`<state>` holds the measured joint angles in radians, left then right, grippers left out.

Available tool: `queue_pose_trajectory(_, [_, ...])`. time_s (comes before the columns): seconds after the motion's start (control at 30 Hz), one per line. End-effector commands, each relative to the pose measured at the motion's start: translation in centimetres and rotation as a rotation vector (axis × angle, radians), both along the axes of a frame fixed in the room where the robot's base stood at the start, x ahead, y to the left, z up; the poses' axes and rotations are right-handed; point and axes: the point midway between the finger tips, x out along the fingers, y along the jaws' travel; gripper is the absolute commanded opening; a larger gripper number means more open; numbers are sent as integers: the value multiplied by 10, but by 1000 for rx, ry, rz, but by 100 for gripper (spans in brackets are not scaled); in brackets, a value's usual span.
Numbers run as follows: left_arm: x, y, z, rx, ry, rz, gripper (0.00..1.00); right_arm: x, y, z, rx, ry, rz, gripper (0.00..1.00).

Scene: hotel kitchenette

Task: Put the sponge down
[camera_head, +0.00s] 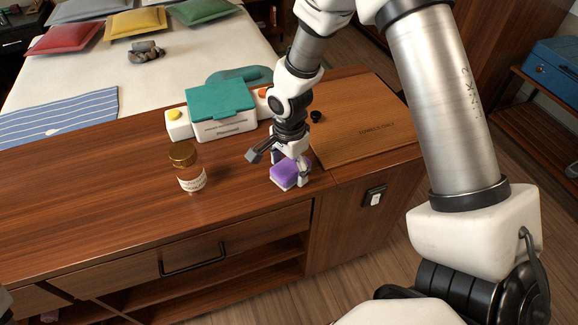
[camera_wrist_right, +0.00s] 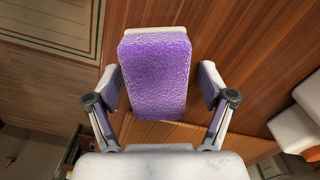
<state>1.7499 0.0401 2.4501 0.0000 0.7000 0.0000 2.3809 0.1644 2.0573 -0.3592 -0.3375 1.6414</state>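The purple sponge (camera_head: 284,174) with a pale underside sits on the wooden counter near its front edge. My right gripper (camera_head: 290,172) is low over the counter, with its fingers on either side of the sponge. In the right wrist view the sponge (camera_wrist_right: 155,75) lies between the two fingertips (camera_wrist_right: 160,80), with narrow gaps on both sides, so the gripper looks open around it. The sponge's contact with the counter is partly hidden by the gripper.
A brown-lidded jar (camera_head: 188,168) stands left of the sponge. Behind are a white box with a teal top (camera_head: 220,105) and a wooden board (camera_head: 365,125) with a small black knob-like piece (camera_head: 316,116). A drawer handle (camera_head: 192,262) projects from the front. The counter's left part is clear.

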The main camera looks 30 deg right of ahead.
Motion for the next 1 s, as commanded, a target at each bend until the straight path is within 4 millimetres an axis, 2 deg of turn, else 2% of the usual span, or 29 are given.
queue_pose_trajectory(0.2, [0, 0, 1, 0, 0, 0, 40, 0, 0, 1, 0, 0, 0, 82])
queue_pose_trajectory(0.33, [0, 0, 3, 0, 0, 0, 40, 1, 0, 13, -1, -2, 1, 82])
queue_pose_trajectory(0.47, [0, 0, 3, 0, 0, 0, 40, 1, 0, 41, 0, -6, 0, 82])
queue_pose_trajectory(0.7, [0, 0, 4, 0, 0, 0, 40, 1, 0, 102, 0, -5, 0, 82])
queue_pose_trajectory(0.83, [0, 0, 5, 0, 0, 0, 40, 1, 0, 119, -1, -3, 0, 82])
queue_pose_trajectory(1.0, [0, 0, 5, 0, 0, 0, 40, 0, 0, 124, 0, 1, 0, 82])
